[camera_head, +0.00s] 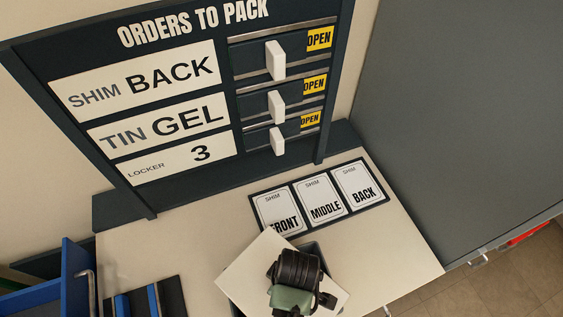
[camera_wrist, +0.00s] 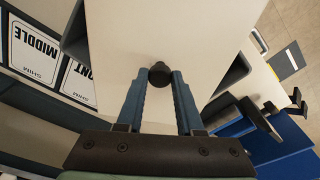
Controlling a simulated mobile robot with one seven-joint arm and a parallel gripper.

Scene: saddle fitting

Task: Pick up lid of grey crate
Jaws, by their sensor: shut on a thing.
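The pale lid (camera_head: 246,266) shows in the head view at the bottom middle, partly hidden under my gripper (camera_head: 290,296) and wrist. In the wrist view, the lid (camera_wrist: 120,30) has a dark round knob (camera_wrist: 159,74) between my two blue-grey fingers (camera_wrist: 160,84). The fingers are shut on this knob. Dark grey crate walls (camera_head: 318,251) show past the lid's edge, and one also shows in the wrist view (camera_wrist: 236,72). The lid sits askew over the crate, its corners past the walls. I cannot tell how high the lid is above the rim. The crate's inside is mostly hidden.
Shim cards (camera_head: 325,208) marked FRONT, MIDDLE and BACK lie behind the crate. An order board (camera_head: 150,95) stands at the back, reading SHIM BACK, TIN GEL, LOCKER 3. Blue drawers (camera_head: 75,280) stand at the left. The table (camera_head: 400,245) is clear at the right.

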